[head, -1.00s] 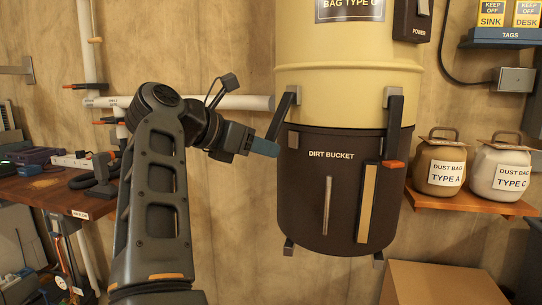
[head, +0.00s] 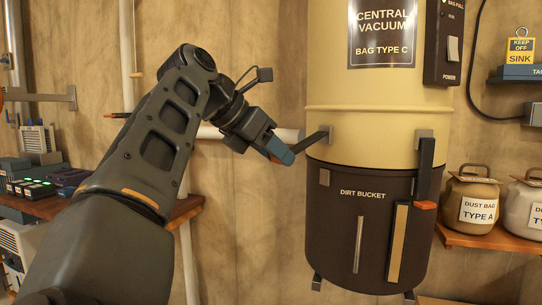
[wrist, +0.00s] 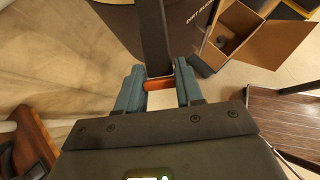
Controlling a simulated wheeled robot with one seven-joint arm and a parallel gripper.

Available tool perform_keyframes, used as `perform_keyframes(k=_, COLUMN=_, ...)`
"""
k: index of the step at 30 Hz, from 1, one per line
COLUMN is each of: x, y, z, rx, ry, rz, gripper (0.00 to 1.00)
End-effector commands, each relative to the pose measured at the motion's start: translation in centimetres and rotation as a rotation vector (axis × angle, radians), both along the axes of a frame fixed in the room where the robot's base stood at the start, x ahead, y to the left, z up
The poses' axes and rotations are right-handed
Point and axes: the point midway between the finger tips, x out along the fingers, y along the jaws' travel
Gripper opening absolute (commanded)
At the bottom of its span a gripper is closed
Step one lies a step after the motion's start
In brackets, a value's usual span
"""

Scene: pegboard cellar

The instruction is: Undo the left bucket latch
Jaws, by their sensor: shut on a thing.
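The left latch is a dark lever (head: 312,141) hinged on a grey bracket on the cream vacuum body. It points out to the left and slightly down, its lower end well away from the dirt bucket (head: 330,235). A small grey catch (head: 324,177) on the bucket's rim below stands apart from it. My gripper (head: 282,153) is shut on the lever's free end. In the wrist view the two blue fingers (wrist: 160,86) close on the lever's orange tip (wrist: 159,84). The bucket sits against the body above.
The right latch (head: 425,170) hangs straight down against the bucket, with an orange tip. Dust bag jars (head: 478,208) stand on a shelf at right. A wooden bench (head: 188,210) with devices is at left. In the wrist view an open cardboard box (wrist: 262,35) lies on the floor.

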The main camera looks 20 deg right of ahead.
Motion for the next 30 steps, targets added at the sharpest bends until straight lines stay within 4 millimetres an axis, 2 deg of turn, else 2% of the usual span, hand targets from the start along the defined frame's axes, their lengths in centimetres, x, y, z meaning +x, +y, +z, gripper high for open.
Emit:
perform_keyframes(k=1, x=0.12, y=-0.54, z=0.66, rx=-0.009, ry=-0.010, rz=-0.003, gripper=0.00)
perform_keyframes(k=15, x=0.12, y=-0.75, z=0.73, rx=-0.009, ry=-0.010, rz=-0.006, gripper=0.00)
perform_keyframes(k=16, x=0.11, y=-0.77, z=0.72, rx=-0.010, ry=-0.009, rz=-0.007, gripper=0.37)
perform_keyframes(k=24, x=0.10, y=-0.61, z=0.57, rx=-0.008, ry=-0.008, rz=-0.005, gripper=0.62)
perform_keyframes(k=30, x=0.09, y=-0.41, z=0.43, rx=-0.006, ry=-0.005, rz=-0.003, gripper=0.62)
